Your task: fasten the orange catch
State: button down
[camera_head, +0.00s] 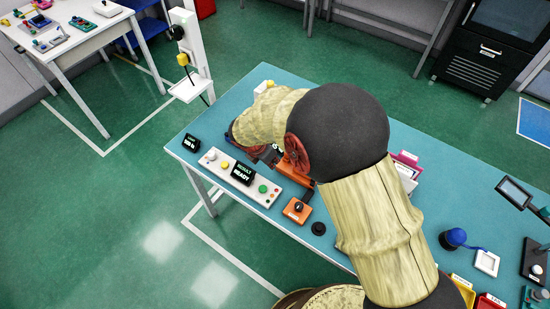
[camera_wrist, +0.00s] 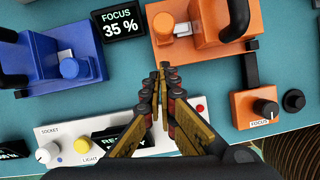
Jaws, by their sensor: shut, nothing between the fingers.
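An orange fixture (camera_wrist: 215,48) lies at the top of the wrist view, with a grey-white block (camera_wrist: 181,30) and a black curved arm (camera_wrist: 236,22) on it. I take it to hold the orange catch; whether that is fastened I cannot tell. In the head view the orange fixture (camera_head: 295,152) is mostly hidden behind my arm. My gripper (camera_wrist: 163,70) is shut and empty, its fingertips just below the fixture's lower left edge in the wrist view. Whether they touch it is unclear.
A blue fixture (camera_wrist: 66,63) with a black arm stands left of a display reading FOCUS 35 % (camera_wrist: 119,25). Below is a white panel (camera_wrist: 50,130) with knobs and a READY display (camera_head: 243,173). An orange FOCUS knob box (camera_wrist: 256,107) and black knob (camera_wrist: 293,100) are right.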

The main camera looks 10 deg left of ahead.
jog(key=p+v, duration=0.2)
jog(key=v, duration=0.8)
jog(key=shift+s+a, duration=0.25)
jog(key=shift+s, duration=0.15)
